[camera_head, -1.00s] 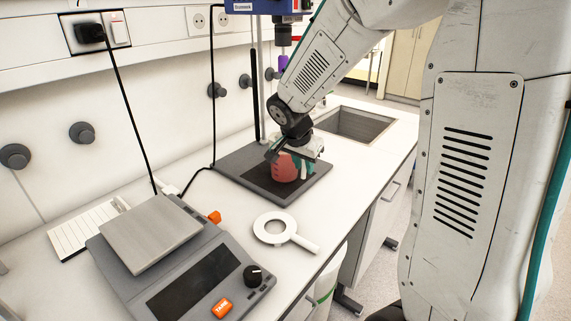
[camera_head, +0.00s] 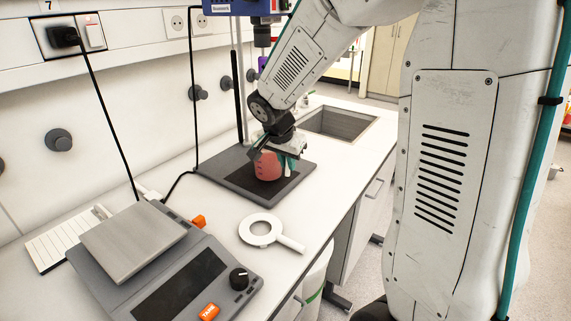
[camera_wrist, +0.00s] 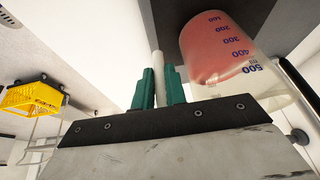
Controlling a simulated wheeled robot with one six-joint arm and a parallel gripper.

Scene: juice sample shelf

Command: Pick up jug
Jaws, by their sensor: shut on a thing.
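The jug (camera_head: 267,167) is clear with pink-red contents. It stands on or just over the dark base plate of the lab stand; I cannot tell whether it touches. In the wrist view the jug (camera_wrist: 218,50) shows blue volume marks up to 500 and looks upside down, as that view is turned. My gripper (camera_head: 287,166) is at the jug's right side. In the wrist view its green fingers (camera_wrist: 158,88) are shut on a white upright piece, which looks like the jug's handle. The jug's top is partly hidden by my gripper in the head view.
The stand's base plate (camera_head: 222,178) lies below, with a blue device (camera_head: 245,7) above. A scale (camera_head: 160,270) and a white ring with a handle (camera_head: 262,230) are nearer. A sink (camera_head: 338,123) lies behind. A yellow basket (camera_wrist: 32,97) shows in the wrist view.

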